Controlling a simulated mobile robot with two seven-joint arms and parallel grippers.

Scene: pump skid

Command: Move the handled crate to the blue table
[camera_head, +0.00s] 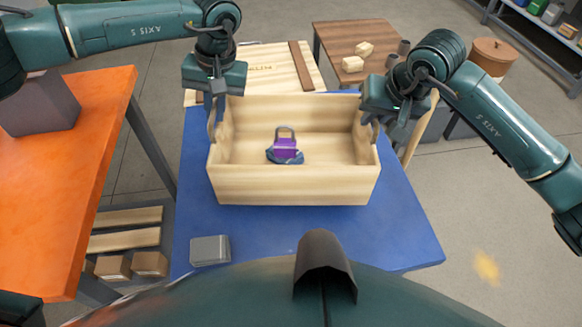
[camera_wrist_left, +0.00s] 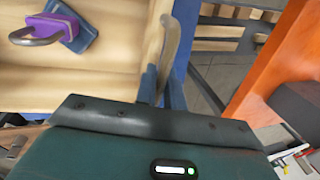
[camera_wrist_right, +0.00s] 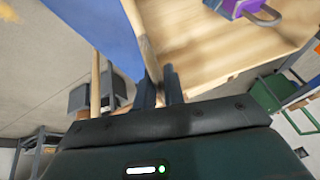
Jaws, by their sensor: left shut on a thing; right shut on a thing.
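The handled crate (camera_head: 293,186) is a pale wooden open box, roughly level, in the middle of the head view. It is over the blue table (camera_head: 400,235); I cannot tell whether its base touches the tabletop. My left gripper (camera_head: 214,118) is shut on the crate's left handle, which shows in the left wrist view (camera_wrist_left: 178,45). My right gripper (camera_head: 372,122) is shut on the right end handle, its fingers (camera_wrist_right: 160,88) close together at the crate's end. A purple padlock (camera_head: 285,147) lies inside on a blue-grey item (camera_head: 287,158).
A grey box (camera_head: 210,250) stands at the blue table's front left. An orange table (camera_head: 70,190) with a dark box (camera_head: 40,105) is on the left. A pale wooden board (camera_head: 265,62) is behind the crate. A brown table (camera_head: 340,40) with wooden blocks stands farther back.

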